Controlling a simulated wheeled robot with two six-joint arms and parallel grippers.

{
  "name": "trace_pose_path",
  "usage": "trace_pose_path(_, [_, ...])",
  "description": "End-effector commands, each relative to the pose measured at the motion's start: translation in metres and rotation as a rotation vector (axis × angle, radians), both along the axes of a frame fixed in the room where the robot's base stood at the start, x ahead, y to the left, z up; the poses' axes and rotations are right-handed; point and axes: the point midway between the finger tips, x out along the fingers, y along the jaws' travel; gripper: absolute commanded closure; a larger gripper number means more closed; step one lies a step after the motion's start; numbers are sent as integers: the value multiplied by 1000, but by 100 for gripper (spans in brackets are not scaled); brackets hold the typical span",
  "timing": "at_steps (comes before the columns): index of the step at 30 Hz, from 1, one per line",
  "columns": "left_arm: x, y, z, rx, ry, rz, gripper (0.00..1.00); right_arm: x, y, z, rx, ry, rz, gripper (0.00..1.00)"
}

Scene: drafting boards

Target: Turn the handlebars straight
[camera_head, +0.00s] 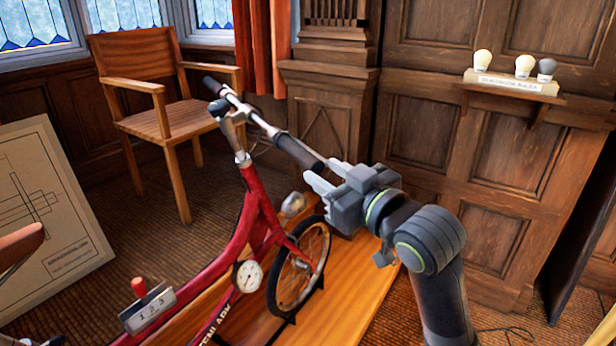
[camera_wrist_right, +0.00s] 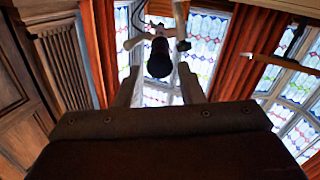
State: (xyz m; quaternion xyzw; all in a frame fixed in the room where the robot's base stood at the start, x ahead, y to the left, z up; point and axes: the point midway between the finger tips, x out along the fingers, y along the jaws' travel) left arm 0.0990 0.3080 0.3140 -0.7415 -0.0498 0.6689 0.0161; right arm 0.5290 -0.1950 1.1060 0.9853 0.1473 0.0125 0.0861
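The handlebars (camera_head: 250,113) sit on top of the stem of a red bicycle (camera_head: 255,205). The bar runs from a dark grip (camera_head: 211,86) at the upper left to another dark grip (camera_head: 298,150) at the lower right. I cannot tell the exact angle between bar and front wheel (camera_head: 301,268). My right gripper (camera_head: 327,175) is open, its fingertips at the end of the lower-right grip. In the right wrist view, that grip's dark end (camera_wrist_right: 158,60) shows between the spread fingers, not clamped.
The bicycle stands on a wooden platform (camera_head: 362,290). A wooden armchair (camera_head: 165,115) stands behind it, and a drawing board (camera_head: 50,200) leans at the left. A wall shelf (camera_head: 510,90) with bulbs is at the upper right, on wood panelling.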

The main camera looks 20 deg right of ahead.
Motion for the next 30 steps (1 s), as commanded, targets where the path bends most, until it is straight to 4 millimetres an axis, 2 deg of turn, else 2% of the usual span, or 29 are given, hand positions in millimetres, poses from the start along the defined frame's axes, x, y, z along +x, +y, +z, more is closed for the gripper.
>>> trace_pose_path(1, [1, 0, -11, 1, 1, 0, 39, 1, 0, -4, 0, -3, -1, 65])
trace_pose_path(2, [1, 0, -14, 1, 1, 0, 39, 2, 0, -4, 0, -5, -3, 65])
trace_pose_path(9, [3, 1, -10, 1, 1, 0, 39, 37, 11, 1, 5, 1, -3, 65])
trace_pose_path(13, [3, 1, -11, 1, 1, 0, 39, 49, 15, 1, 4, 1, -3, 65])
trace_pose_path(18, [3, 1, -11, 1, 1, 0, 39, 57, 17, 1, 1, 0, -4, 65])
trace_pose_path(26, [3, 1, -11, 1, 1, 0, 39, 57, 17, 1, 1, 0, -4, 65])
trace_pose_path(30, [3, 1, -11, 1, 1, 0, 39, 57, 17, 1, 1, 0, -4, 83])
